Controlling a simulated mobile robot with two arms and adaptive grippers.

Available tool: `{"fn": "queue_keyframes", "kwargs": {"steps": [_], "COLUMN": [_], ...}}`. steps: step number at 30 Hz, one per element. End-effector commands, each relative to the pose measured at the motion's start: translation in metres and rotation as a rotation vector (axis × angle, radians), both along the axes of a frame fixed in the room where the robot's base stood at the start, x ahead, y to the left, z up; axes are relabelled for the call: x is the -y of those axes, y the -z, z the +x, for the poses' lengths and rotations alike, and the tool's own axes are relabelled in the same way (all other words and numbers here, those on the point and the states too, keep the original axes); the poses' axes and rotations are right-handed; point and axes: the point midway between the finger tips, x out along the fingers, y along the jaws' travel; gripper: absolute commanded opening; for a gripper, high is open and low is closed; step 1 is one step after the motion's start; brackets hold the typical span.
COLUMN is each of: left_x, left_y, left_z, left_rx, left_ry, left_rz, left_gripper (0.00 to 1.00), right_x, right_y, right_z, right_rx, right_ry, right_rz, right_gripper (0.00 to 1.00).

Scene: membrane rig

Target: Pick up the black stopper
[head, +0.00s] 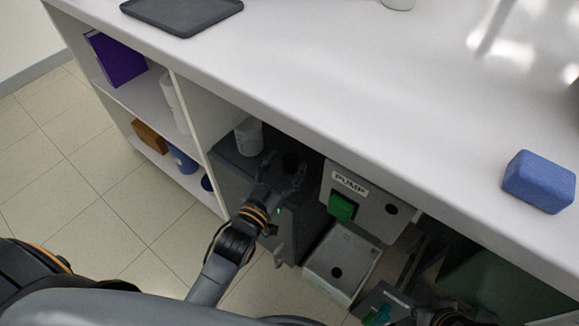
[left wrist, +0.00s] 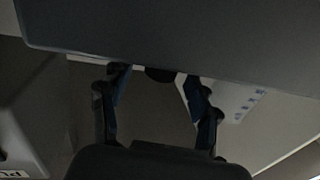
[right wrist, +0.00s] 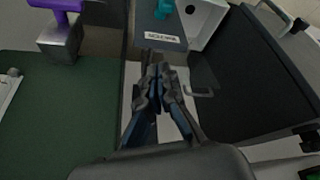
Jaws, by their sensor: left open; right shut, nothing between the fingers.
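A dark round thing, probably the black stopper (head: 290,162), shows at the top of a dark grey cabinet (head: 234,176) under the bench. In the left wrist view a black rounded shape (left wrist: 160,75) shows between the fingertips, partly cut off by a grey surface; I cannot tell for sure that it is the stopper. My left gripper (head: 284,178) is open, its fingers spread on either side of that shape; I cannot tell whether they touch it. My right gripper (right wrist: 157,80) is shut and empty, near a labelled box with a teal part (right wrist: 166,10).
A white cup (head: 249,136) stands on the cabinet beside the left gripper. The pump box (head: 368,206) with a green switch and a light tray (head: 341,262) are to the right. The bench top (head: 300,70) overhangs; a blue sponge (head: 540,181) lies on it.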

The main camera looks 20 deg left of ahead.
Motion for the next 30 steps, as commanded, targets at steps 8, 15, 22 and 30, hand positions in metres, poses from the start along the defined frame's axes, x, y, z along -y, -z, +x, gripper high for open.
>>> {"fn": "queue_keyframes", "kwargs": {"steps": [8,15,22,30], "left_x": [0.003,0.003,0.003,0.003], "left_y": [0.000,0.000,0.000,0.000], "left_z": [0.024,0.024,0.024,0.024], "left_rx": [0.000,0.000,0.000,0.000], "left_ry": [0.000,0.000,0.000,0.000], "left_rz": [0.000,0.000,0.000,0.000], "left_gripper": [0.61,0.57,0.11,0.00], "right_x": [-0.009,-0.009,-0.009,-0.009], "right_y": [-0.008,-0.008,-0.008,-0.009], "right_z": [0.029,0.029,0.029,0.029], "right_rx": [0.135,0.138,0.138,0.138], "right_ry": [-0.011,-0.012,-0.012,-0.010], "right_rz": [0.028,0.028,0.028,0.028], "right_gripper": [0.00,0.00,0.00,0.00]}}
